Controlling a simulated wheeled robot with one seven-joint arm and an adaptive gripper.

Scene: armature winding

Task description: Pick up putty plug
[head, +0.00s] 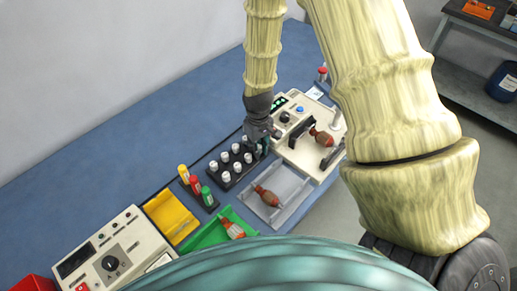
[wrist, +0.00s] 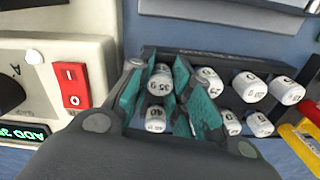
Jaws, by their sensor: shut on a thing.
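My gripper (head: 262,133) reaches down over the black rack (head: 228,180) of white numbered cylinders. In the wrist view my gripper (wrist: 168,82) has its teal pads on either side of a white numbered cylinder (wrist: 160,83) and is shut on it. Another white cylinder (wrist: 155,117) shows between the fingers, nearer the palm. The fingers partly hide the rack, and I cannot tell whether the held cylinder is clear of its seat. No label says which thing is the putty plug.
A machine with a red switch (wrist: 74,86) stands close beside my gripper. More white cylinders (wrist: 249,87) stand close on its other side. A grey tray (head: 292,191) holds a reddish-brown armature (head: 267,195). Yellow, red and green tubes (head: 195,184) stand beside the rack.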

